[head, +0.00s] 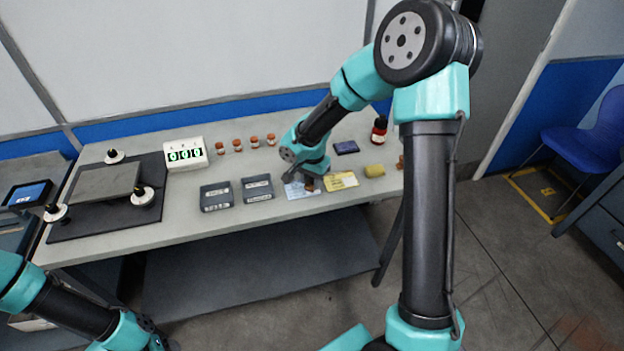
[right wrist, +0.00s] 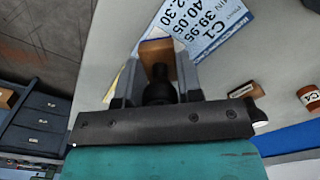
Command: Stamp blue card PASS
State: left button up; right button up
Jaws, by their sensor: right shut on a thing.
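The blue card (head: 297,191) lies near the front edge of the bench, partly covered by my right gripper (head: 308,181). The right wrist view shows the card's printed figures and C1 (right wrist: 217,22). My right gripper is shut on a stamp with a brown block (right wrist: 157,50) and a dark handle (right wrist: 158,88). The block is over the card's edge; I cannot tell whether it touches. A yellow card (head: 342,181) lies just to the right. My left arm shows at the lower left, but its gripper is out of frame.
Two dark boxes (head: 216,196) (head: 257,188) stand left of the card. Several small jars (head: 238,145) and a digital display (head: 186,154) stand behind.

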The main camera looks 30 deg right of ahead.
jog(key=shift+f, duration=0.55)
dwell(1.0)
jog(key=shift+r, duration=3.55)
